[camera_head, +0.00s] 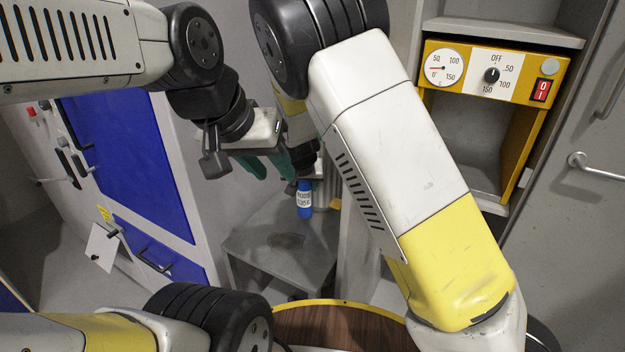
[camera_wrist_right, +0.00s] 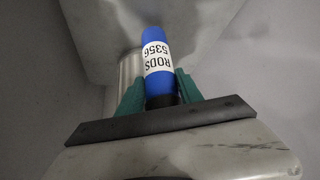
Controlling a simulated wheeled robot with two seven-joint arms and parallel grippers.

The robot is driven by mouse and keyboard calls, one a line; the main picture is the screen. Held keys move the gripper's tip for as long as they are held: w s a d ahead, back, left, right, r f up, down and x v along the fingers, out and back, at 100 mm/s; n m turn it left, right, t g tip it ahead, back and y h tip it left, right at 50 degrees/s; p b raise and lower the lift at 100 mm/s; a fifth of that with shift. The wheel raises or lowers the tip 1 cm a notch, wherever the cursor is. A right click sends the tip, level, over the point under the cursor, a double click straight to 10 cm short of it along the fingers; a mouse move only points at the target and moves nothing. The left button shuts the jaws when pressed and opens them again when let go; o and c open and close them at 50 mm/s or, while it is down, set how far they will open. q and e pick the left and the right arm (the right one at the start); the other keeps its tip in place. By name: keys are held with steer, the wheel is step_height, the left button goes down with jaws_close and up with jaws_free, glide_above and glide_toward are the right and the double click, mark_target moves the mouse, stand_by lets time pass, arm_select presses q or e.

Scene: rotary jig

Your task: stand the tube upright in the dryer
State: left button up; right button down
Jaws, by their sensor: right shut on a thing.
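The blue tube (camera_head: 304,200), with a white label, shows below my right gripper in the head view, roughly upright in the picture. In the right wrist view the tube (camera_wrist_right: 156,42) reads "RODS 5356" and has a black end between the teal fingers. My right gripper (camera_wrist_right: 160,88) is shut on that end; in the head view it is mostly hidden behind my arms. My left gripper (camera_head: 267,168) is beside it on the left, its teal fingers apart and seemingly empty. The dryer (camera_head: 535,88) is the yellow unit at upper right, with a gauge, knob and open cavity.
A grey stand (camera_head: 260,250) lies below the tube. A round wooden-topped table (camera_head: 340,325) is at the bottom. A cabinet with blue panels (camera_head: 130,150) stands at left. A grey door with a handle (camera_head: 598,170) is right of the dryer. My right arm crosses the middle.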

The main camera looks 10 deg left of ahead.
steer(key=shift+f, duration=0.9)
steer(key=c, duration=0.8)
jaws_free()
steer(key=shift+f, duration=0.1)
steer(key=shift+o, duration=0.2)
